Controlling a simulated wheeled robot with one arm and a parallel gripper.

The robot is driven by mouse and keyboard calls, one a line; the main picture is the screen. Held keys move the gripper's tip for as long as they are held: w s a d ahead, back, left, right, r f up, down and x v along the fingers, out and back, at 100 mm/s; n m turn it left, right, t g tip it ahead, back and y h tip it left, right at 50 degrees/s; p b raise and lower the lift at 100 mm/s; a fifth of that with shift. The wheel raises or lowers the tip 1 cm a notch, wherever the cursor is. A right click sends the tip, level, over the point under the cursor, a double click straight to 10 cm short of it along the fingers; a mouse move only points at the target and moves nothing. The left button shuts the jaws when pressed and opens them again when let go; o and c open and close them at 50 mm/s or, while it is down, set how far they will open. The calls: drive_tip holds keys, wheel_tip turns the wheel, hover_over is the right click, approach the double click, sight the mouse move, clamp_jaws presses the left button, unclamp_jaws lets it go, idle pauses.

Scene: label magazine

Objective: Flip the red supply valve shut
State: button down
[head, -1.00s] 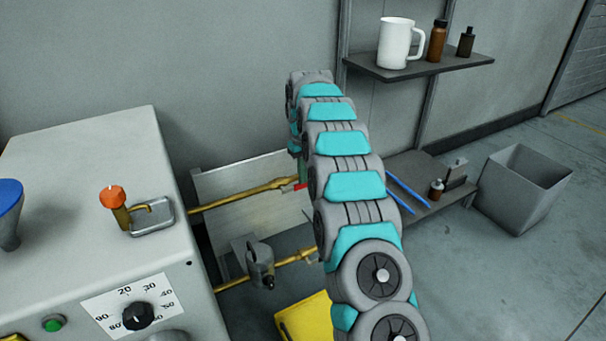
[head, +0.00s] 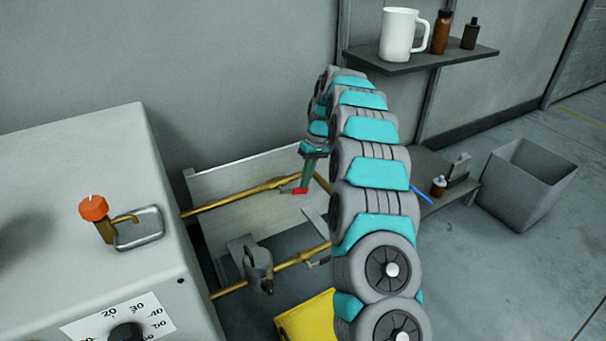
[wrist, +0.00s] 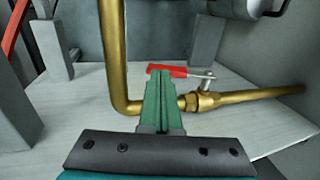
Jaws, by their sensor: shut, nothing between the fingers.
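The red valve handle (head: 297,190) is on the upper brass pipe (head: 235,200), in front of a pale board. In the wrist view the red handle (wrist: 170,70) lies across the picture, its silver stem joined to the brass valve body (wrist: 203,101). My gripper (head: 305,187) has green fingers and points down at the handle. In the wrist view my gripper's fingertips (wrist: 160,74) are together and empty, right at the handle's left part. I cannot tell whether they touch it. The handle looks roughly in line with the pipe run beside it.
A lower brass pipe (head: 300,257) carries a grey fitting (head: 258,266). A grey machine (head: 75,175) with an orange knob (head: 93,208) stands at left. A shelf (head: 430,62) holds a white mug and bottles. A grey bin (head: 525,185) and a yellow object (head: 308,318) are on the floor.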

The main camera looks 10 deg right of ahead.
sight(304, 193)
wheel_tip(304, 193, down, 2)
drive_tip(key=shift+f+b, duration=0.1)
drive_tip(key=shift+b, duration=0.2)
drive_tip(key=shift+f+b, duration=0.3)
drive_tip(key=shift+f, duration=0.5)
drive_tip(key=shift+x, duration=0.8)
drive_tip(key=shift+s+a+f+b, duration=0.3)
drive_tip(key=shift+a+f+b, duration=0.2)
drive_tip(key=shift+a+f, duration=0.2)
drive_tip(key=shift+f, duration=0.1)
drive_tip(key=v, duration=0.7)
drive_tip(key=shift+w, duration=0.1)
drive_tip(key=shift+d+r, duration=0.1)
drive_tip(key=shift+r, duration=0.3)
